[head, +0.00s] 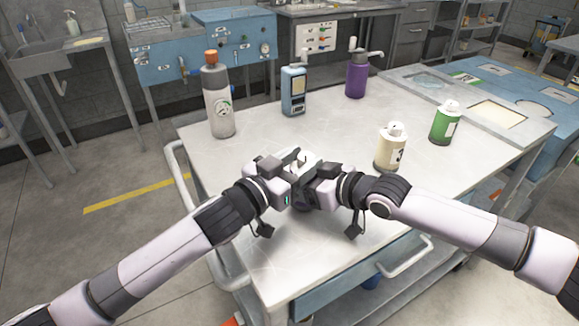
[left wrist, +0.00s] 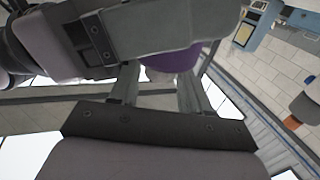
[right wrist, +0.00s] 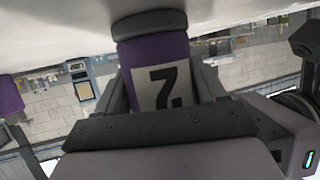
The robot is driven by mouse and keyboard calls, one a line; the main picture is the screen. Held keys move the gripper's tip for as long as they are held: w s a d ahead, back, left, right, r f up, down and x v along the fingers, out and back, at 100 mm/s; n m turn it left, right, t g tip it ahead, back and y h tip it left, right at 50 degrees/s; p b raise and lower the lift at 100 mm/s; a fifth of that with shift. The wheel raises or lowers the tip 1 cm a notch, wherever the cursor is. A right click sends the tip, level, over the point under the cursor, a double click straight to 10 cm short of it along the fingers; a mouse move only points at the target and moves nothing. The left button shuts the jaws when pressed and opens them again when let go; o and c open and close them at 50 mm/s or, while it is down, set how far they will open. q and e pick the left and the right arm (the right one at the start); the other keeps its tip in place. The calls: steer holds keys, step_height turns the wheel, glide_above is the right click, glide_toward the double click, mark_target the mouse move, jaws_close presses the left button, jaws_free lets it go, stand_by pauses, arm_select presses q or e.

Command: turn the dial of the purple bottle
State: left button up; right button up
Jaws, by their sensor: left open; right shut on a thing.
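A purple bottle (right wrist: 155,62) with a dark grey end and a white label with a black mark is between the fingers of my right gripper (right wrist: 165,88), which is shut on it. In the head view my right gripper (head: 313,178) meets my left gripper (head: 297,160) above the table's front part, and the two hide most of this bottle. My left gripper (left wrist: 155,88) is open. A purple surface (left wrist: 176,62) shows past its fingers, partly covered by a grey arm part. I cannot tell whether they touch. Another purple bottle (head: 356,78) with a pump stands at the back.
On the white table (head: 245,165) stand a grey bottle with an orange cap (head: 217,103), a blue bottle (head: 293,92), a cream bottle (head: 390,150) and a green bottle (head: 445,124). A blue bench (head: 545,95) adjoins at right. The table's middle is clear.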

arm_select(q)
steer(key=v, duration=1.2)
steer(key=shift+d+r, duration=0.1)
steer(key=shift+d, duration=0.05)
steer(key=w+a+m+g+h, duration=0.4)
steer(key=w+m+g+h, duration=0.1)
steer(key=g, duration=0.1)
steer(key=x, duration=1.1)
steer(key=shift+d+f, duration=0.25)
steer(key=shift+f, duration=0.1)
stand_by(0.4)
steer(key=c, duration=0.8)
